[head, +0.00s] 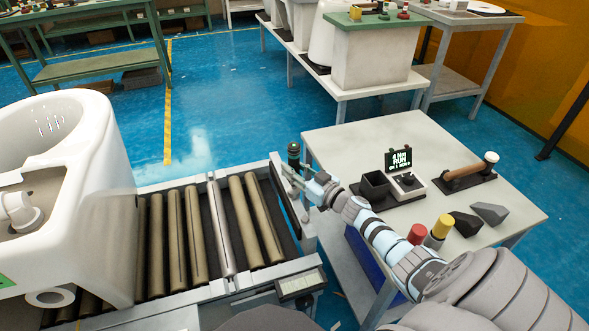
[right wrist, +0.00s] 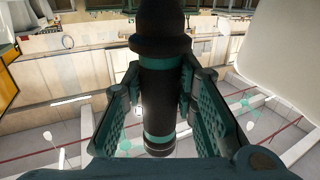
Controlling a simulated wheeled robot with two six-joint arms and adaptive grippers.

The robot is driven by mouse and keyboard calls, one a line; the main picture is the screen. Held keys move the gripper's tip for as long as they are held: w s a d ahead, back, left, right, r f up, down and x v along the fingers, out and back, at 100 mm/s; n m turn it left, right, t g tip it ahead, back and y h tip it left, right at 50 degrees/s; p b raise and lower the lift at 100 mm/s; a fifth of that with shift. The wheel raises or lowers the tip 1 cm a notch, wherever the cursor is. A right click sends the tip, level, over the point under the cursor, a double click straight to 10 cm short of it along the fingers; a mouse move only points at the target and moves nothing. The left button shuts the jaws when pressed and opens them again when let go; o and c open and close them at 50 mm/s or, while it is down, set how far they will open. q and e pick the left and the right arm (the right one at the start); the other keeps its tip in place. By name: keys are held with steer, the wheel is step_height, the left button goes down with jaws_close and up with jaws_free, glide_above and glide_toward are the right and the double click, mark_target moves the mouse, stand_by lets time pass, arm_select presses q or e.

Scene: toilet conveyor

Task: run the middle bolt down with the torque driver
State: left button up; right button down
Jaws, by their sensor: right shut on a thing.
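My right gripper (head: 291,174) is shut on the torque driver (head: 293,152), a dark cylinder with green bands. It holds the driver roughly upright over the far right end of the roller conveyor, beside the side table. In the right wrist view the driver (right wrist: 160,110) stands between the two green ridged finger pads of the gripper (right wrist: 161,88). A white toilet (head: 90,180) sits on the conveyor at the left, well apart from the driver. The middle bolt cannot be made out in either view. My left gripper is not in view.
The side table (head: 350,130) at right carries a small lit display (head: 398,159), a dark open box (head: 374,186), a wooden-handled tool (head: 464,172), red and yellow cylinders (head: 441,228) and dark wedges (head: 489,213). Bare rollers (head: 200,235) lie between the toilet and my right gripper.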

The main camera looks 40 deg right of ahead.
arm_select(q)
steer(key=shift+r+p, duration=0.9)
steer(key=shift+p, duration=0.05)
stand_by(1.5)
